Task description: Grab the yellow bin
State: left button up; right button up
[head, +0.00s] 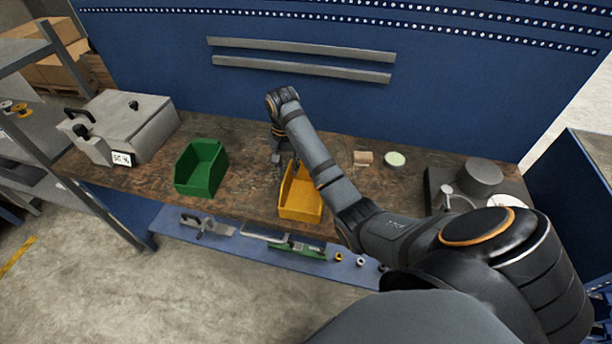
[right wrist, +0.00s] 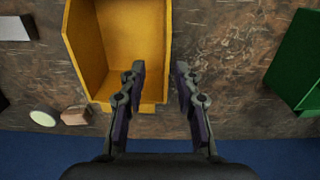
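The yellow bin (head: 301,196) stands on the brown workbench, partly hidden behind my right arm in the head view. It also shows in the right wrist view (right wrist: 88,45), open side up and empty. My right gripper (head: 279,170) is at the bin's left edge in the head view. In the right wrist view the right gripper (right wrist: 160,70) is open, its fingers apart. One finger overlaps the bin's inside and the other is over the bench outside, with the bin's side wall between them. I cannot tell whether the fingers touch the wall. My left gripper is not in view.
A green bin (head: 202,168) stands left of the yellow bin, with bare bench (head: 245,185) between. A grey machine (head: 125,125) is at the left end. A small block (head: 363,157) and a round dish (head: 395,159) lie to the right. A blue wall rises behind.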

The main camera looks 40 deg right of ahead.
aim_at(286, 174)
jog(key=f+b, duration=0.1)
jog(key=f, duration=0.1)
jog(key=w+f+b, duration=0.1)
jog(key=f, duration=0.1)
jog(key=shift+w, duration=0.1)
jog(key=shift+w+f+b, duration=0.2)
jog(key=shift+f+b, duration=0.15)
jog(key=shift+f, duration=0.2)
jog(key=shift+s+f+b, duration=0.25)
jog(key=shift+f+b, duration=0.2)
jog(key=shift+f, duration=0.05)
notch_tip(286, 174, down, 3)
jog(key=shift+w+a+r+p, duration=0.1)
jog(key=shift+a+p, duration=0.05)
jog(key=shift+p, duration=0.25)
grip_shut()
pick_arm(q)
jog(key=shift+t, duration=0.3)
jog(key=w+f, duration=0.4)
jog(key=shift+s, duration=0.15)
